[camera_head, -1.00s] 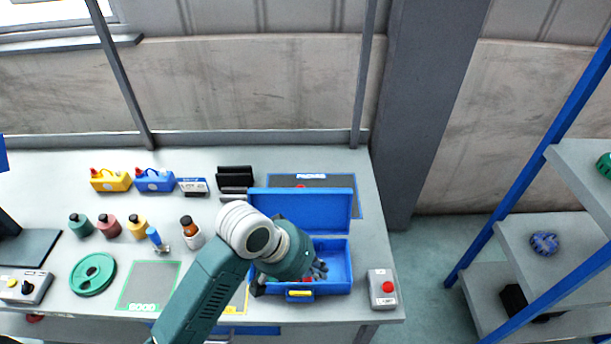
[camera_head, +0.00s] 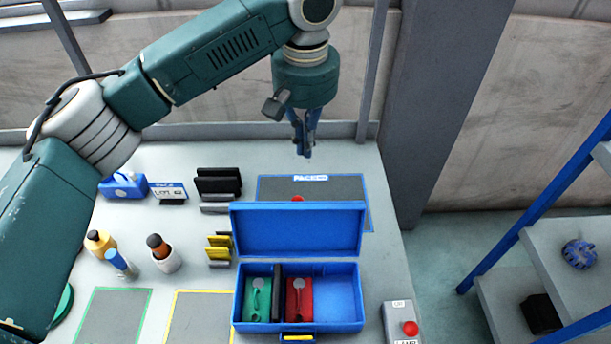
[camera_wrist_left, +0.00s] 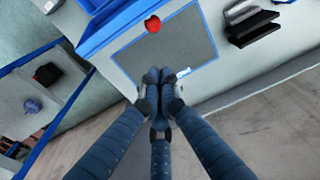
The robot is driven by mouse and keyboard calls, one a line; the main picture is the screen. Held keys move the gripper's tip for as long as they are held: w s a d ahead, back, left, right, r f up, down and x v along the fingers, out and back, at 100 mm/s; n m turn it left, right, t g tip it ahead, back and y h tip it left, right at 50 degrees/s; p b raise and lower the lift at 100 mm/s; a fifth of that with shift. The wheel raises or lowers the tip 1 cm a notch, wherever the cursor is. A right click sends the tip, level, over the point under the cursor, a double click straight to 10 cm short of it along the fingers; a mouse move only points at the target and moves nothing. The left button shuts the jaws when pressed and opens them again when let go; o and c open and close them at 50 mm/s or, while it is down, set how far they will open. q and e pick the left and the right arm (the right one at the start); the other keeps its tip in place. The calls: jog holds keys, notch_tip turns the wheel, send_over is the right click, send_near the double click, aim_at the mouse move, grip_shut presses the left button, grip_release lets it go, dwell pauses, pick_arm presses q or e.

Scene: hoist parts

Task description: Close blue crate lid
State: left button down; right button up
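The blue crate (camera_head: 349,325) stands at the front of the table with its blue lid (camera_head: 297,230) raised upright along the back edge. Inside lie a green part (camera_head: 257,300) and a red part (camera_head: 299,300), with a black upright piece (camera_head: 278,292) between them; the right part is empty. My left gripper (camera_head: 306,150) hangs fingers-down above and behind the lid, clear of it, near the table's back edge. In the left wrist view its fingers (camera_wrist_left: 159,78) are together with nothing seen between them. A corner of blue (camera_wrist_left: 100,30) shows at the upper left there. My right gripper is in no view.
A grey mat with a blue border (camera_head: 345,190) lies behind the crate, with a red item partly hidden by the lid. A box with a red button (camera_head: 402,325) stands right of the crate. Black and yellow holders (camera_head: 218,250) and bottles (camera_head: 162,252) stand to the left.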

pick_arm(q)
jog(key=p, duration=0.4)
send_over(298, 224)
jog(key=w+d, duration=0.2)
jog(key=w, duration=0.2)
jog(key=shift+f, duration=4.1)
jog(key=shift+a, duration=0.25)
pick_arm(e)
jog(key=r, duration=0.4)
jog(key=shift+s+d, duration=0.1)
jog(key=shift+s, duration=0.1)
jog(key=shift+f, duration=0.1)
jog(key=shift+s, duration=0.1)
